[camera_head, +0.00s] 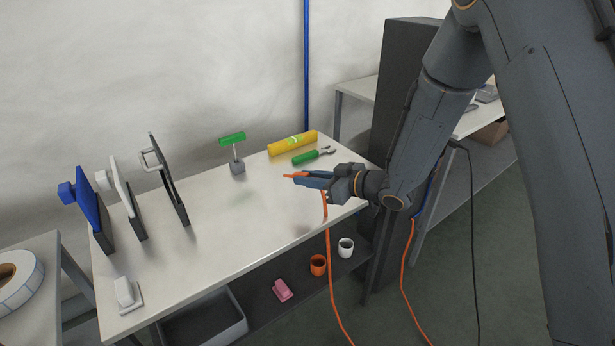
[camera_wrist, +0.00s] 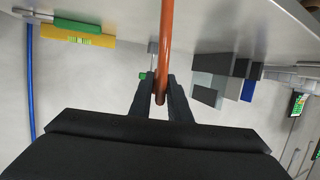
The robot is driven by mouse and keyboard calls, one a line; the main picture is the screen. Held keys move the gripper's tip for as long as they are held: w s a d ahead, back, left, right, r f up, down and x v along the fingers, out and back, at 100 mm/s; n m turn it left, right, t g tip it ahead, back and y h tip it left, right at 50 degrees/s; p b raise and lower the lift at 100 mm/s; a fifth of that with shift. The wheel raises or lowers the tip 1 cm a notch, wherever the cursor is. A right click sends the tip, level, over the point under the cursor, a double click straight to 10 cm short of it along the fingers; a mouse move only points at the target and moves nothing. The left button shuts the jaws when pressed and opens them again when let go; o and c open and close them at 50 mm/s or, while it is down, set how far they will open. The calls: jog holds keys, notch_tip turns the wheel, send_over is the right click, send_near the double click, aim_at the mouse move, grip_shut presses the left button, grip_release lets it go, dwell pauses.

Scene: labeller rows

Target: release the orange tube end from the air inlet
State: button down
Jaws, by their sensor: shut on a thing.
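My gripper (camera_head: 303,179) is above the right part of the white bench and is shut on the orange tube (camera_head: 328,240). A short length of orange tube sticks out to the left past the fingers, and the rest hangs down over the bench's front edge. In the wrist view, the orange tube (camera_wrist: 166,42) runs down between the two fingertips (camera_wrist: 160,90), and its rounded lower end shows there. I cannot make out an air inlet in either view, and no fitting is visible around the tube end.
A lower shelf holds an orange cup (camera_head: 318,265) and a white cup (camera_head: 346,247). The bench's middle is clear.

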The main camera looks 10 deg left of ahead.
aim_at(308, 210)
jog(key=shift+f+b, duration=2.2)
jog(key=shift+f, duration=1.9)
jog(key=c, duration=1.6)
grip_release()
